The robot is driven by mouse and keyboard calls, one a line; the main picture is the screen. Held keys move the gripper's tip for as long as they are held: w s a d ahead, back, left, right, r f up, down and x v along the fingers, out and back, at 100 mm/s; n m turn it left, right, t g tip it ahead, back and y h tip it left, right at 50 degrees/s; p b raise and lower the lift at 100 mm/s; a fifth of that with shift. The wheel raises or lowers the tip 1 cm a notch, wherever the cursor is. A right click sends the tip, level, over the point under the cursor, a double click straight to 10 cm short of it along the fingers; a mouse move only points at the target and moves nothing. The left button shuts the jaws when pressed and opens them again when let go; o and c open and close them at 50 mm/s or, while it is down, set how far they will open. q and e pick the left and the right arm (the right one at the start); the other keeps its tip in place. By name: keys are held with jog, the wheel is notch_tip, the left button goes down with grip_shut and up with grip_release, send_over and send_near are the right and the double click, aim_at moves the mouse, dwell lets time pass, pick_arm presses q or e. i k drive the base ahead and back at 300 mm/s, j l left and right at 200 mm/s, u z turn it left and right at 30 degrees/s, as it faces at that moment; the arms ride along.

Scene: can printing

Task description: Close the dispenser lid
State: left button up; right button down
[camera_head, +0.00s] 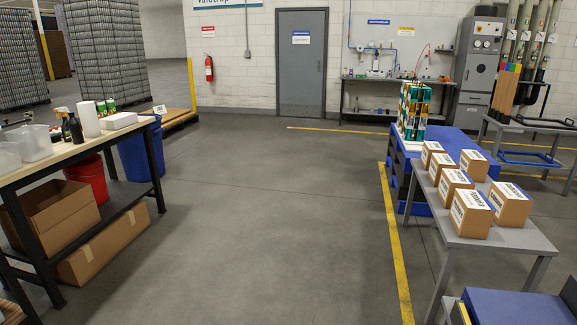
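Neither of my grippers shows in the head view. I cannot clearly make out a dispenser or its lid. A blue flat-topped thing with grey edges (520,308) is cut off by the bottom right edge. I cannot tell whether it is part of the dispenser.
A workbench (62,160) with bottles and tubs stands at left, cardboard boxes (58,215) under it. A grey table (490,243) with several cartons (471,212) and a blue stand (455,145) are at right. The floor between is clear to a grey door (302,70).

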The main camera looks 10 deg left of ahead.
aim_at(31, 113)
jog(key=i+j+u, duration=0.1)
jog(key=i+u, duration=0.15)
jog(key=i, duration=0.25)
jog(key=i+u, duration=0.2)
jog(key=i, duration=0.3)
jog(key=i+l+u, duration=0.1)
jog(key=i+u, duration=0.15)
jog(key=i, duration=0.25)
jog(key=i+l+u, duration=0.2)
jog(key=i, duration=0.3)
jog(key=i+l+u, duration=0.25)
jog(key=i, duration=0.2)
jog(key=i+l+u, duration=0.1)
jog(key=i+u, duration=0.25)
jog(key=i, duration=2.25)
jog(key=i+u, duration=0.25)
jog(key=i, duration=0.2)
jog(key=i+l+u, duration=0.3)
jog(key=i, duration=0.15)
jog(key=i+l+u, duration=0.25)
jog(key=i, duration=0.2)
jog(key=j, duration=0.1)
